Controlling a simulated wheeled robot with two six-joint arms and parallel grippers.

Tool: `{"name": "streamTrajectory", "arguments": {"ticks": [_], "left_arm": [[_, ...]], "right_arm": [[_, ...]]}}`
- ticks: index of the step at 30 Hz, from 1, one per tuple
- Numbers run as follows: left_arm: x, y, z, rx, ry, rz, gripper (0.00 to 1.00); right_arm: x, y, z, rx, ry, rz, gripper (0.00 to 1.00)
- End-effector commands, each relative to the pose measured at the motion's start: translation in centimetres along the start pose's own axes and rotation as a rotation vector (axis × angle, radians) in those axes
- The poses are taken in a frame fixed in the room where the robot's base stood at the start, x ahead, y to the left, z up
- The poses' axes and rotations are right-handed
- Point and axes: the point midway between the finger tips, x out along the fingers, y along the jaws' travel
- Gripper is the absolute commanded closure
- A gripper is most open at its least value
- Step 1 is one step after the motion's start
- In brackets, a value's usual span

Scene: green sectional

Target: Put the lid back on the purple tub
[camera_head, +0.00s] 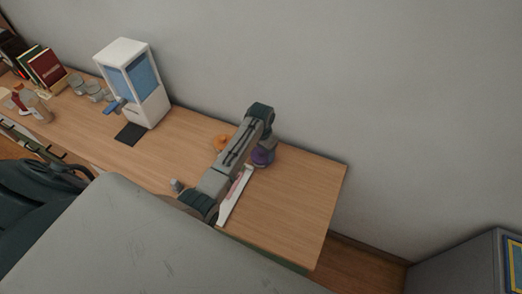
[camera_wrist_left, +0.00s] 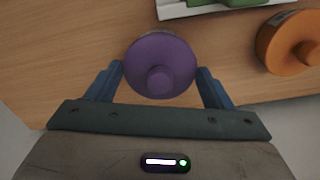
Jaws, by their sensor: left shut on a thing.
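A round purple lid with a raised knob (camera_wrist_left: 158,66) sits between the blue fingers of my left gripper (camera_wrist_left: 160,80) in the left wrist view. The fingers are shut on it from both sides. In the head view, purple shows (camera_head: 262,157) just below my left gripper (camera_head: 267,145), near the back of the desk. The lid hides what is under it in the wrist view, and I cannot separate lid from tub in the head view. My right gripper is not in view.
An orange knobbed tub (camera_head: 221,142) stands close by, at the right in the wrist view (camera_wrist_left: 290,40). A white tray (camera_head: 231,205) lies partly under my arm. A white dispenser (camera_head: 150,104), cups and books stand left. The desk's right end (camera_head: 305,200) is clear.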

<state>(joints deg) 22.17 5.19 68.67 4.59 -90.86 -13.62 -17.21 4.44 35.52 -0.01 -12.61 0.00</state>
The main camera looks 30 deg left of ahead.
Motion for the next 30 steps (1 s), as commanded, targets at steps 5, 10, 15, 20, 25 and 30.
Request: {"name": "streamTrajectory", "arguments": {"ticks": [5, 10, 15, 20, 25, 30], "left_arm": [[0.0, 0.01, -0.01, 0.0, 0.0, 0.0, 0.47], [0.0, 0.01, 0.0, 0.0, 0.0, 0.0, 0.14], [0.0, 0.01, 0.0, 0.0, 0.0, 0.0, 0.0], [0.01, 0.0, 0.0, 0.0, 0.0, 0.0, 0.0], [-0.09, 0.0, -0.01, 0.0, 0.0, 0.0, 0.0], [-0.98, -0.02, -0.04, 0.0, 0.001, 0.0, 0.0]], "right_arm": [[0.0, 0.02, 0.0, 0.0, 0.0, 0.0, 1.0], [0.0, 0.07, 0.0, 0.0, 0.0, 0.001, 1.0], [0.0, 0.2, -0.01, -0.001, 0.0, 0.002, 1.0], [0.0, 0.33, -0.01, -0.001, 0.0, 0.003, 1.0], [0.0, 0.38, -0.01, -0.002, 0.0, 0.004, 1.0], [0.0, 0.38, -0.02, -0.002, 0.0, 0.004, 1.0]]}}
